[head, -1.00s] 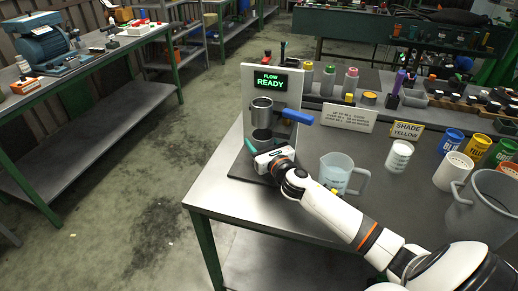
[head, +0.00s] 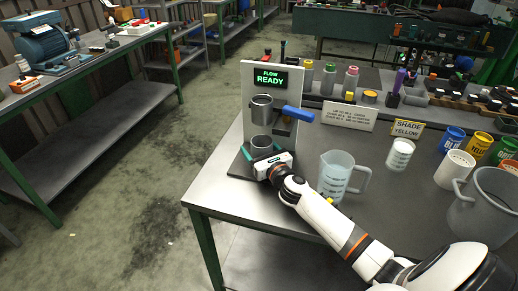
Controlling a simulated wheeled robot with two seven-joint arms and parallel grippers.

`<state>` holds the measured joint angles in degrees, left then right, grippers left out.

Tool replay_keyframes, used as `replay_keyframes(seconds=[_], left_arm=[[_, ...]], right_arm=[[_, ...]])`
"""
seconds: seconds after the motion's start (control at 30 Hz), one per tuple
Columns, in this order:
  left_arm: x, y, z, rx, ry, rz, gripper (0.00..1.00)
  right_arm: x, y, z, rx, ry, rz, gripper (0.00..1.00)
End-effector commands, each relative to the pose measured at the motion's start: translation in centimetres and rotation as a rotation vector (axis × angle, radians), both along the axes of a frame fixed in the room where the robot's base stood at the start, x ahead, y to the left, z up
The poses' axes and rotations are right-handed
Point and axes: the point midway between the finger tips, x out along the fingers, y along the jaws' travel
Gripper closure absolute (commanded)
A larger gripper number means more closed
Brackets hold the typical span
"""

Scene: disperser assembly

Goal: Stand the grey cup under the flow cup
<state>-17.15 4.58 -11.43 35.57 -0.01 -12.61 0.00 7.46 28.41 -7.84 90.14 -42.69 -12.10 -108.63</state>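The flow cup (head: 262,108) is a grey metal cup held on the upright white panel of the flow stand, under a green "FLOW READY" display. The grey cup (head: 261,145) stands upright below it, near the base of the stand. My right gripper (head: 261,152) is in front of the grey cup, with a teal finger on each side of it. The fingers look spread wider than the cup, so the gripper appears open around it. The gripper body hides the cup's lower part. My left gripper is not in view.
A blue handle (head: 298,114) sticks out right of the flow cup. A clear measuring jug (head: 336,172) stands close to my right arm. A white cup (head: 400,154), paint cans (head: 453,140) and a large grey bucket (head: 485,210) are farther right. The table's front left corner is bare.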

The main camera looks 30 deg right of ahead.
Motion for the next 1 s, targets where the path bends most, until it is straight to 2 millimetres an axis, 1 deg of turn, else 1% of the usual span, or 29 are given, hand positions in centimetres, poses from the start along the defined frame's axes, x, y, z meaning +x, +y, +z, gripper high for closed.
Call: replay_keyframes(seconds=[0.17,0.23,0.27,0.37,0.7,0.83,1.0], left_arm=[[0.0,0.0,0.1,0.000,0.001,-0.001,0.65],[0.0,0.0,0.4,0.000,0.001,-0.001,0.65],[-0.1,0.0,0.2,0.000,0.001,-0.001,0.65],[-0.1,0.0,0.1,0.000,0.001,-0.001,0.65],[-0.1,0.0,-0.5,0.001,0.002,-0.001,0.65],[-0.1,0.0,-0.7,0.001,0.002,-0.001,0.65],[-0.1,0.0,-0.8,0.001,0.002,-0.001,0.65]], right_arm=[[0.0,0.0,0.1,0.000,0.000,0.000,0.23],[0.0,0.0,0.5,0.001,0.000,0.000,0.23],[-0.3,0.0,0.2,0.000,0.001,0.000,0.23],[-1.7,0.1,0.1,-0.001,0.002,0.000,0.23],[-8.6,0.7,0.0,0.000,0.003,0.000,0.23],[-10.4,0.8,0.1,-0.001,0.001,0.000,0.23],[-11.7,0.9,0.2,0.001,0.000,0.000,0.23]])
